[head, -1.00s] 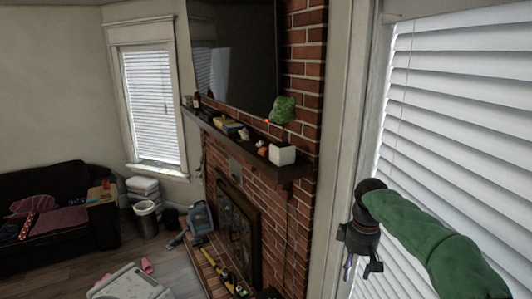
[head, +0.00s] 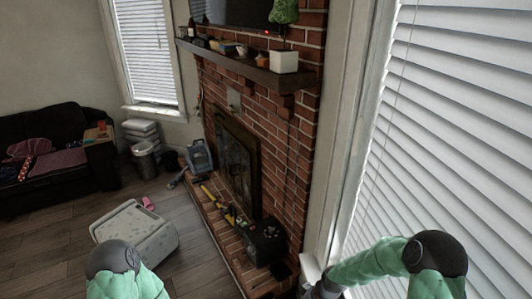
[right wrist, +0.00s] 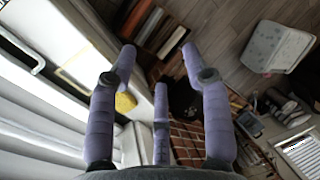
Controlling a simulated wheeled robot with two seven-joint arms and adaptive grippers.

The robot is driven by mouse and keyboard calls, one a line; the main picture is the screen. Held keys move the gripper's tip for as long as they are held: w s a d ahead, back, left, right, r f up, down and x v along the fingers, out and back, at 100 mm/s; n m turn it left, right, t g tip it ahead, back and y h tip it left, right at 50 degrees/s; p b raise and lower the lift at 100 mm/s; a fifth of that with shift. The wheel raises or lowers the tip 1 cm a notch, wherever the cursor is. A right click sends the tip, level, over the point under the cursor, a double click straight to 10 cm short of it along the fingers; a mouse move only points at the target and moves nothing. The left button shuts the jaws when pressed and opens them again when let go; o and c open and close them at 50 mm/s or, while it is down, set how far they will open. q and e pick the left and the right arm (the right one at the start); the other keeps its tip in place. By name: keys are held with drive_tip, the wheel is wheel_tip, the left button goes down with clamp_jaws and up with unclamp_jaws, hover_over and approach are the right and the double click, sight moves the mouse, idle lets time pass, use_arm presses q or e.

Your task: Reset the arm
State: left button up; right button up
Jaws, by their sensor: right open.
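My right arm comes in at the bottom right of the head view, green with a dark joint, bent toward the window frame. Its gripper is not clearly visible there. In the right wrist view my right gripper (right wrist: 158,62) has its purple-grey fingers spread apart with nothing between them. My left arm shows only as a green link and dark joint at the bottom left of the head view. My left gripper is out of view.
The window blinds (head: 455,130) and window frame (head: 350,130) are close to my right arm. The brick fireplace (head: 285,150) with its loaded mantel (head: 245,68) stands ahead. A whitish container (head: 137,230) lies on the floor. A black box (head: 265,240) sits on the hearth.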

drive_tip(key=s+a+f+m+b, duration=0.1)
drive_tip(key=s+f+m+b, duration=0.1)
drive_tip(key=s+f+b, duration=0.3)
drive_tip(key=s+a+f+m+b, duration=0.2)
drive_tip(key=s+f+b, duration=0.3)
drive_tip(key=s+f, duration=0.8)
wheel_tip(320, 180, down, 3)
drive_tip(key=shift+s+r+m, duration=0.15)
drive_tip(key=shift+s+m, duration=0.1)
drive_tip(key=shift+m, duration=0.15)
drive_tip(key=shift+d, duration=0.1)
drive_tip(key=shift+c, duration=1)
